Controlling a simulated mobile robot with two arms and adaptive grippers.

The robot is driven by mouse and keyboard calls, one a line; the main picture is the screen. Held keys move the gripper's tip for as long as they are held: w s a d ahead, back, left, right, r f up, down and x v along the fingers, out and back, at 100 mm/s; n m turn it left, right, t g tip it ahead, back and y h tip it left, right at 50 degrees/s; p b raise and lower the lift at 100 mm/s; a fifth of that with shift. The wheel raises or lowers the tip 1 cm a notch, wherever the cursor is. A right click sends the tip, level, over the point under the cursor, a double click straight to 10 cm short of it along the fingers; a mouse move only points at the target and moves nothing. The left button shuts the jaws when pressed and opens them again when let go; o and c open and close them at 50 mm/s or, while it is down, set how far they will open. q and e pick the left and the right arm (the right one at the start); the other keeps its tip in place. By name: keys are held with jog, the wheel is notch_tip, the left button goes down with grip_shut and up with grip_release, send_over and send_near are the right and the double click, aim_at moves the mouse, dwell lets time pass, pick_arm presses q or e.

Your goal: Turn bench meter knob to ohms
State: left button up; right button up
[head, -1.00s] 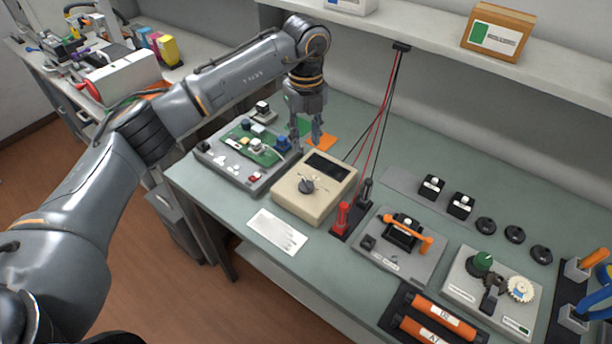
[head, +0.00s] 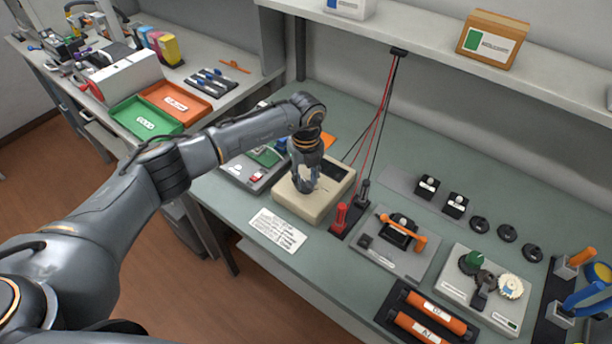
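The bench meter (head: 320,202) is a beige box with a dark display at its back, on the green-grey bench top. My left gripper (head: 306,186) is over its top face, pointing down at the knob's place. The gripper covers the knob, so I cannot see the knob's setting or whether the fingers touch it. The fingers look parted, but I cannot tell whether they are closed on the knob. My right gripper is not in view.
A printed card (head: 277,231) lies in front of the meter. Red and black probes (head: 341,216) stand to its right, with cables rising to the shelf (head: 420,42). A grey board (head: 253,176) is on its left, partly behind my arm. A fixture with an orange handle (head: 397,243) is further right.

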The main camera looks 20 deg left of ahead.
pick_arm(q)
jog(key=shift+c, duration=0.2)
grip_shut()
